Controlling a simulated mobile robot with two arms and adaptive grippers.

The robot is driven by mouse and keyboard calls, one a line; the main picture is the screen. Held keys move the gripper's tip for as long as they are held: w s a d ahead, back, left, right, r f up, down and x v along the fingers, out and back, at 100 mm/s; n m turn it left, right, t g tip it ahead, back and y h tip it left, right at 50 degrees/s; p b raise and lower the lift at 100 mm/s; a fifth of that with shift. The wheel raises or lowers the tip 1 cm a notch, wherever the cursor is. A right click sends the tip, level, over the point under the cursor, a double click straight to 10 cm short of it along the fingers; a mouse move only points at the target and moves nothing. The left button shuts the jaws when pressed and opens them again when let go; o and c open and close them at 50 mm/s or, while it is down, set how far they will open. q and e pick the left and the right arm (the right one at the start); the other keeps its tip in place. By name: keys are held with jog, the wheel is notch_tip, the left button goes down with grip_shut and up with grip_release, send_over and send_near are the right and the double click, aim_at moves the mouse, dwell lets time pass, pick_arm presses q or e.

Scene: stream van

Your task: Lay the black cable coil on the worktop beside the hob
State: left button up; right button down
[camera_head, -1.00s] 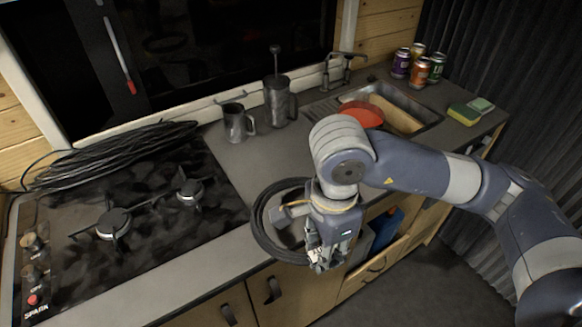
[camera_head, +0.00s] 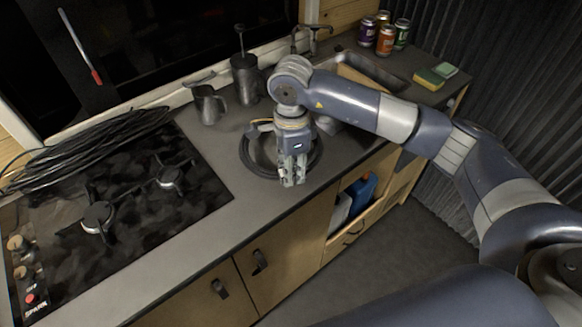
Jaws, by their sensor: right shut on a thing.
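The black cable coil (camera_head: 247,160) is a ring over the grey worktop (camera_head: 213,160), to the right of the hob (camera_head: 125,205) and apart from it. My right gripper (camera_head: 292,181) points down at the coil's near right side and is shut on it. The gripper and wrist hide part of the ring. I cannot tell whether the coil touches the worktop or hangs just above it. My left gripper is out of view.
A loose bundle of black cable (camera_head: 90,150) lies along the hob's back edge. A metal jug (camera_head: 209,104) and a French press (camera_head: 246,80) stand behind the coil. The sink (camera_head: 375,72), several cans (camera_head: 384,40) and sponges (camera_head: 430,78) are at the back right.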

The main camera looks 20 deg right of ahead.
jog(key=shift+w+d, duration=0.15)
jog(key=shift+w, duration=0.45)
notch_tip(320, 180, down, 3)
jog(key=shift+f+p, duration=0.2)
jog(key=shift+p, duration=0.85)
jog(key=c, duration=1.2)
grip_release()
jog(key=shift+s+f, duration=0.1)
jog(key=shift+c, duration=0.2)
